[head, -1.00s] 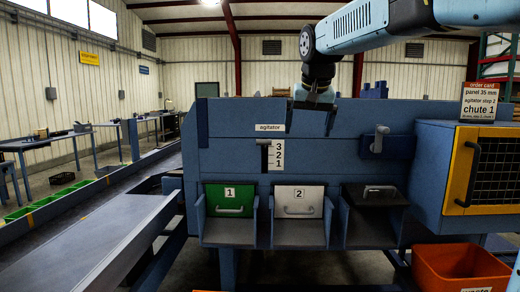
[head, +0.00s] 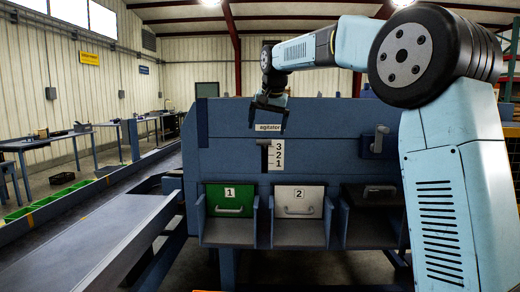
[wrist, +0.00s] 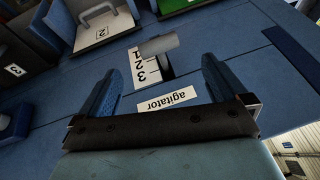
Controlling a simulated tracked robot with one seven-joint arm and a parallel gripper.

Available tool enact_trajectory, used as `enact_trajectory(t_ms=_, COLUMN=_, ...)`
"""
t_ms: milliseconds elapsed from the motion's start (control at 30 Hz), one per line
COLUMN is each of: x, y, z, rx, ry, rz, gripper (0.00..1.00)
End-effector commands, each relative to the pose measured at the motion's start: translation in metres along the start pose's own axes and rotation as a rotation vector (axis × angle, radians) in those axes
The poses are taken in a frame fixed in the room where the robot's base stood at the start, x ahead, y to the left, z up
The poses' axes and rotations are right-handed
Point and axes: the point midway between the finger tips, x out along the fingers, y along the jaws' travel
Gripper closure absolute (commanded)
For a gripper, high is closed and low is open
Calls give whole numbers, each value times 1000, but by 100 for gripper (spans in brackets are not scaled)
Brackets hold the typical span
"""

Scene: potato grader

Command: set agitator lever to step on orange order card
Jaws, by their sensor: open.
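The agitator lever (head: 264,142) is a grey handle on a dark upright slot in the blue panel, beside the top of a white 3-2-1 scale (head: 278,155). In the head view it is level with about the 3. In the wrist view the lever (wrist: 158,45) stands out from the panel, beyond and between my fingertips, with the scale (wrist: 146,68) beside it. My gripper (head: 268,128) is open and empty in front of the agitator label, just above the lever. It also shows in the wrist view (wrist: 163,68). The order card is hidden behind my arm now; earlier it read agitator step 2.
Below the lever are a green chute door 1 (head: 230,199), a white chute door 2 (head: 298,201) and a dark third door (head: 370,195). Another grey handle (head: 379,139) stands right of the scale. A conveyor (head: 90,205) runs at left.

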Motion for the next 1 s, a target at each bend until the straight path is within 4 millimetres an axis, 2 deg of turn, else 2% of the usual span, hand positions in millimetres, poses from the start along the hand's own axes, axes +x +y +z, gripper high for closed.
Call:
enact_trajectory(t_ms=300, x=57, y=0, z=1, rx=-1, ry=-3, rz=0, gripper=0)
enact_trajectory(t_ms=500, x=84, y=0, z=1, rx=-1, ry=-2, rz=1, gripper=0)
enact_trajectory(t_ms=700, x=96, y=-1, z=1, rx=-1, ry=-1, rz=-1, gripper=0)
enact_trajectory(t_ms=1000, x=97, y=-1, z=1, rx=-2, ry=0, rz=-1, gripper=0)
